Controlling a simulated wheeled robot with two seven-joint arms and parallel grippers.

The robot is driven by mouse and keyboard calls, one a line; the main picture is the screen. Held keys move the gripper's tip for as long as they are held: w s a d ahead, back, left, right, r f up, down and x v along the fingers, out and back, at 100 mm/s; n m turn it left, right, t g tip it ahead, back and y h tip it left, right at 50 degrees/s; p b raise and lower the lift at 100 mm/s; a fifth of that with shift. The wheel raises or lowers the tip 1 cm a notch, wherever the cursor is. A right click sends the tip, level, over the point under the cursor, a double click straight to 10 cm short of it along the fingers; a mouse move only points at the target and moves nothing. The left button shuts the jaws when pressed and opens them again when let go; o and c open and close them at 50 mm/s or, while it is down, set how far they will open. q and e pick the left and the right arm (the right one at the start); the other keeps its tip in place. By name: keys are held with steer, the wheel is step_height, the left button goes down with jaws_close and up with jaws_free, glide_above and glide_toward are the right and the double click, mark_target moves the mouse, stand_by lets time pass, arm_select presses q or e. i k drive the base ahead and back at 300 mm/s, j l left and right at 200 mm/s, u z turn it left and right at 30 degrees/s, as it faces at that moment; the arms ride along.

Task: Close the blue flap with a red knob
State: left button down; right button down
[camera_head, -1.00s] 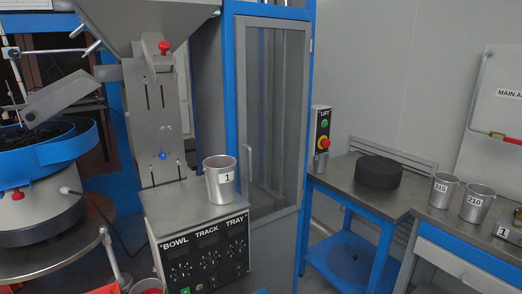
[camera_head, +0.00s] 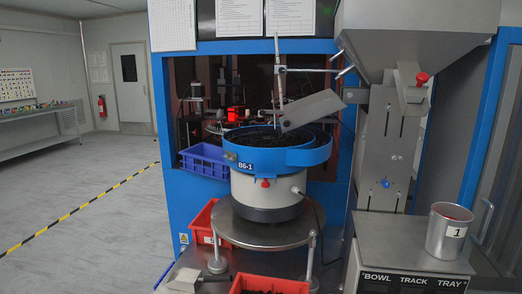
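A round blue bowl rim (camera_head: 248,157) marked B6-1 sits on a grey and dark drum, left of the metal hopper. A red knob (camera_head: 265,183) shows on the drum's front, just below the blue rim. I cannot make out a separate blue flap or whether it is open or shut. Another red knob (camera_head: 422,78) is on a grey metal bracket at the hopper's outlet. Neither of my grippers is in view.
The drum stands on a round metal table (camera_head: 262,236). Red bins (camera_head: 207,222) (camera_head: 270,286) are below it, a blue crate (camera_head: 205,160) behind. A metal cup (camera_head: 449,230) stands on the control box (camera_head: 408,284) at right. The floor at left is open.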

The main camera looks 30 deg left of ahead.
mark_target(265, 184)
steer(key=u, duration=0.9)
steer(key=l+u, duration=0.35)
steer(key=l, duration=0.1)
